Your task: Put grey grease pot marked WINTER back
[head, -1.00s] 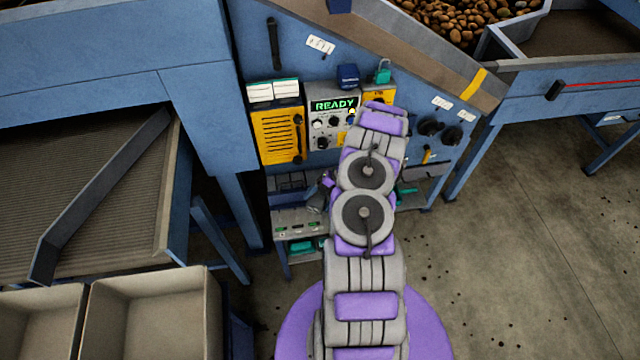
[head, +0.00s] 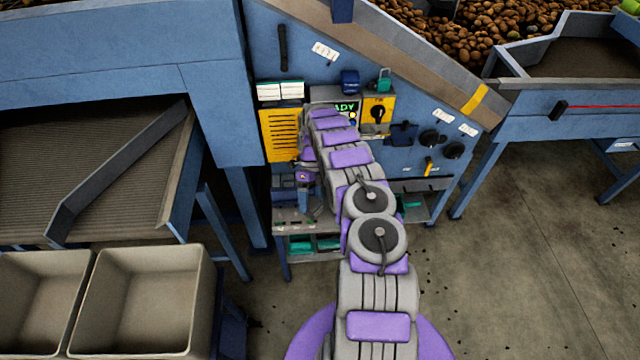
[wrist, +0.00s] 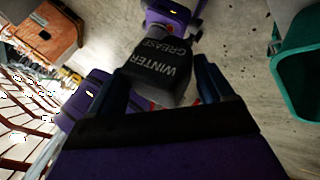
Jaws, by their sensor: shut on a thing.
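The grey grease pot (wrist: 158,68) shows in the wrist view, dark, with WINTER and GREASE in pale letters. My gripper (wrist: 166,88) is shut on it, with one dark finger on each side. In the head view my gripper (head: 312,207) hangs at the left part of the grey shelf (head: 284,228) below the control panel. The pot cannot be made out there, and my arm covers part of the shelf and panel.
A yellow slotted panel (head: 277,135) and a partly covered display (head: 346,105) are behind my arm. Teal bins sit under the shelf, and a teal bin (wrist: 300,75) shows at right in the wrist view. Two beige crates (head: 140,300) stand at lower left. Floor at right is open.

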